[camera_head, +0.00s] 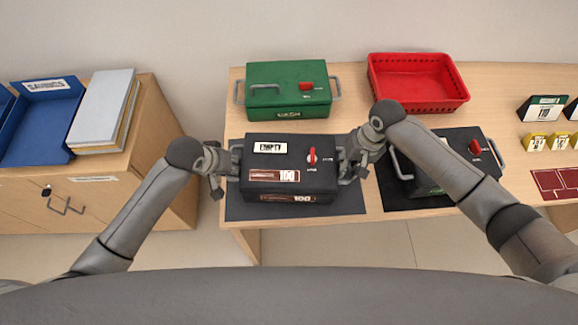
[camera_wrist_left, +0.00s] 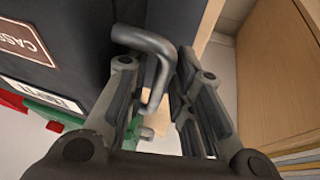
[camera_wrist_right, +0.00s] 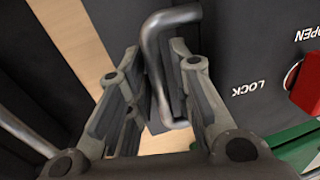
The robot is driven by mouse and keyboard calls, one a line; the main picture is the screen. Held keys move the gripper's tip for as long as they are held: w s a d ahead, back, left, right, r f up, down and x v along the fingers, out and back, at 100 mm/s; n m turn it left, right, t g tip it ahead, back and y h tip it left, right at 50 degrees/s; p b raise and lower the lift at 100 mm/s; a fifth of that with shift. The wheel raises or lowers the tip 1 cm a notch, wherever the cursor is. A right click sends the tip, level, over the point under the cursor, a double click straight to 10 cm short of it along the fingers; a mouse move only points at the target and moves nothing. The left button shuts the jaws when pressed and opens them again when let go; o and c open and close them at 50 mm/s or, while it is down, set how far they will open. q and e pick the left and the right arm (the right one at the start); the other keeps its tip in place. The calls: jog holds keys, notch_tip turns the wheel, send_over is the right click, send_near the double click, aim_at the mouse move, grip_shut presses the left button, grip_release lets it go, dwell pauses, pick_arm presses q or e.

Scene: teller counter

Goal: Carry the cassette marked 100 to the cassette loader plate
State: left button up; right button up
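The black cassette marked 100 (camera_head: 290,178) sits flat on a dark mat (camera_head: 345,205) at the front of the counter. It has a white EMPTY label, a red lever and a metal handle on each side. My left gripper (camera_head: 218,168) is at its left handle; in the left wrist view this handle (camera_wrist_left: 158,62) lies between the open fingers (camera_wrist_left: 165,105). My right gripper (camera_head: 355,160) is at its right handle; in the right wrist view that handle (camera_wrist_right: 160,65) stands between the open fingers (camera_wrist_right: 152,105). No plate is clearly labelled as the loader.
A green cassette (camera_head: 275,84) stands behind, with a red crate (camera_head: 418,82) to its right. Another dark cassette (camera_head: 470,165) sits on a right-hand mat (camera_head: 402,200), partly behind my right arm. A side cabinet (camera_head: 130,180) holds a blue tray (camera_head: 45,125) and binders (camera_head: 103,105).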

jog(key=shift+c, duration=0.2)
pick_arm(q)
grip_shut()
pick_arm(e)
grip_shut()
pick_arm(q)
jog(key=shift+w+r, duration=0.1)
jog(key=shift+r, duration=0.1)
pick_arm(e)
jog(key=shift+w+r, duration=0.15)
jog(key=shift+r, duration=0.05)
